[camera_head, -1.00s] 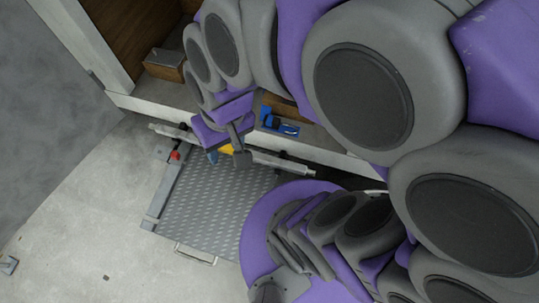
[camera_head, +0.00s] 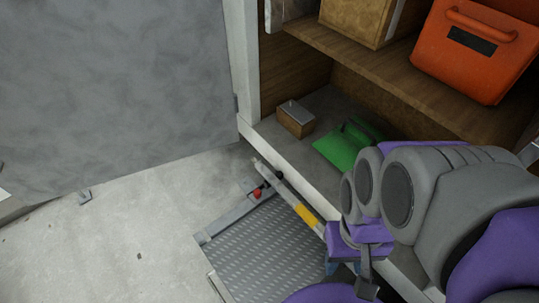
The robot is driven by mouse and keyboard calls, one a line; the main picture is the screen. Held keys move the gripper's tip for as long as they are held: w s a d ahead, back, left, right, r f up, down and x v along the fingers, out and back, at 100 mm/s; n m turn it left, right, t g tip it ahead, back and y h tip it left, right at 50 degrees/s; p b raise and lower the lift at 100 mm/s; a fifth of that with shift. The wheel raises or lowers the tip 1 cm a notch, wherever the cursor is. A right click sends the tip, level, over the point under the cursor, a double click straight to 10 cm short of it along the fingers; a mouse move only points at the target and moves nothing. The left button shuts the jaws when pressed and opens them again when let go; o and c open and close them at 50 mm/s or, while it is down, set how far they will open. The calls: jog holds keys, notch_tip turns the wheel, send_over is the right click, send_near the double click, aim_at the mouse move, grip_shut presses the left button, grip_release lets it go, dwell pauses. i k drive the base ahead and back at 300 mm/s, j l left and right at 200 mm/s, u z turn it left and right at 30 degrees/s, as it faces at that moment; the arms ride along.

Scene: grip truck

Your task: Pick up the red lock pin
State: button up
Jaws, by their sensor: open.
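The red lock pin (camera_head: 257,193) is a small red knob beside the left end of a grey bar, at the upper corner of the grey ribbed metal platform (camera_head: 265,250). My gripper (camera_head: 350,272) hangs at the lower right of the pin, near the bar and past its yellow section (camera_head: 306,214). The gripper is open, with nothing seen between its fingers. It is clearly apart from the pin. The fingertips are small and partly lost against the dark area below.
The truck's cargo space holds a small wooden box (camera_head: 295,118), a green object (camera_head: 342,146) and, on a wooden shelf (camera_head: 400,62), an orange case (camera_head: 475,50) and a cardboard box (camera_head: 358,18). A grey door (camera_head: 110,80) stands at left. The concrete floor (camera_head: 110,235) is mostly clear.

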aim_at(257, 194)
jog(key=k+j, duration=0.15)
jog(key=j, duration=0.2)
jog(key=k+j+z, duration=0.15)
jog(key=j, duration=0.2)
jog(key=j+z, duration=0.2)
jog(key=j, duration=0.35)
jog(key=k+j+z, duration=0.1)
jog(key=j+z, duration=0.15)
jog(key=j, duration=0.3)
jog(key=k+j+z, duration=0.2)
jog(key=j, duration=0.3)
jog(key=i+j+z, duration=0.15)
jog(key=i+j, duration=0.2)
jog(key=i+j+z, duration=0.2)
jog(key=j, duration=0.3)
jog(key=i, duration=0.1)
